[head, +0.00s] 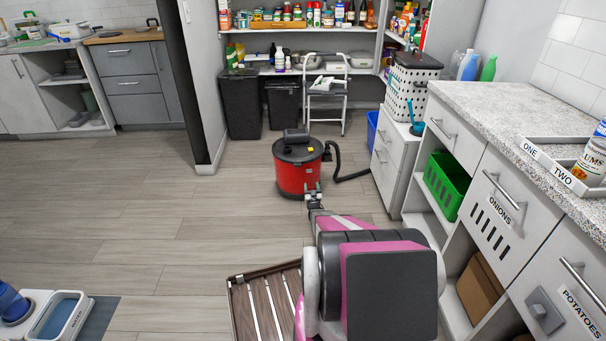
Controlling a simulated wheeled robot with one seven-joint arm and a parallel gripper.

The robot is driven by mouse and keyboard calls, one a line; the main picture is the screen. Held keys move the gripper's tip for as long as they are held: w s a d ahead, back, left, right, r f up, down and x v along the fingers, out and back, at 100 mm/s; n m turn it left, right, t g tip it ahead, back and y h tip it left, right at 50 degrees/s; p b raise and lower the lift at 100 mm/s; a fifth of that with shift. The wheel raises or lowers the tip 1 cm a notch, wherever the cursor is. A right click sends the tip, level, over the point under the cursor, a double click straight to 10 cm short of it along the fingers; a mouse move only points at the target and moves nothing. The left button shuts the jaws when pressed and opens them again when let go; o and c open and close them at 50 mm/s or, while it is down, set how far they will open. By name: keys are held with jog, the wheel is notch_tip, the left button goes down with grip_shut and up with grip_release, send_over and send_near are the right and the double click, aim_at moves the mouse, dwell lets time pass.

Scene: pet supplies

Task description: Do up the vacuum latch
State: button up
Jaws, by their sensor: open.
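The vacuum (294,175) stands upright on the floor ahead, a red drum with a black top and a black hose curving off to the right. A small yellow spot shows on its top. I cannot make out the latch clearly at this size. My gripper (313,190) is at the end of my arm, in front of the vacuum's right side, and looks open. It overlaps the vacuum's lower right in the picture; I cannot tell whether it touches. Nothing shows between its fingers.
White cabinets with a granite counter (480,105) run along the right. A slatted wooden rack (240,308) lies beside my arm. Black bins (240,105) and a step stool (327,102) stand behind the vacuum. A pet feeder (62,316) is at lower left. The floor left of the vacuum is clear.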

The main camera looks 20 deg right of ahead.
aim_at(309, 171)
jog(key=x, duration=1)
jog(key=shift+w, duration=0.1)
jog(key=c, duration=0.9)
